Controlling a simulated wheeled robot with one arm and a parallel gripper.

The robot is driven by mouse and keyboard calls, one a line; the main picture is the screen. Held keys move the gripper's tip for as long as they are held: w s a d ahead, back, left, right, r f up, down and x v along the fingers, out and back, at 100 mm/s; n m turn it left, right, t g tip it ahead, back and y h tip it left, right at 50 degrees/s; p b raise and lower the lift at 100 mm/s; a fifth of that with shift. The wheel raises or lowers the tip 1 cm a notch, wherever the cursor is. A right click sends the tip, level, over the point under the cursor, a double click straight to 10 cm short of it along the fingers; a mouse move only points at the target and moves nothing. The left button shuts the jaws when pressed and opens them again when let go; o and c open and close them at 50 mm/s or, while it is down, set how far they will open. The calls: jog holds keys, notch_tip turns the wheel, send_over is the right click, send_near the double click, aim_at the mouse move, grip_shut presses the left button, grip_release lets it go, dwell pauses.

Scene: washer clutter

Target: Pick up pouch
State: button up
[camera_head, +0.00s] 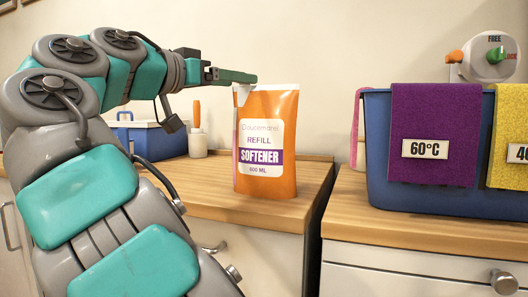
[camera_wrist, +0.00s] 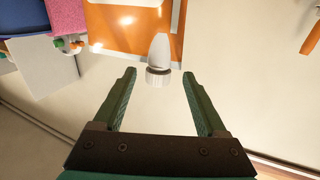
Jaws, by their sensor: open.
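The pouch (camera_head: 269,190) is orange with a white label reading "SOFTENER" and stands upright on the wooden counter in the head view. In the wrist view the pouch (camera_wrist: 118,34) fills the top middle. A pale spout with a ribbed cap (camera_wrist: 158,77) shows in front of it. My gripper (camera_head: 256,78) reaches in from the left at the height of the pouch's top edge. In the wrist view my gripper (camera_wrist: 159,74) is open, with one finger on each side of the capped end. No finger clearly touches it.
A blue bin (camera_head: 376,150) with a purple cloth (camera_head: 435,120) and a yellow cloth (camera_head: 509,115) over its rim stands to the right. A blue box (camera_head: 150,139) and a white bottle (camera_head: 197,145) are behind my arm. A gap splits the counters right of the pouch.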

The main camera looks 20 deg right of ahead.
jog(key=x, duration=0.4)
jog(key=shift+s, duration=0.1)
grip_shut()
dwell(0.4)
jog(key=shift+r, duration=0.1)
dwell(0.8)
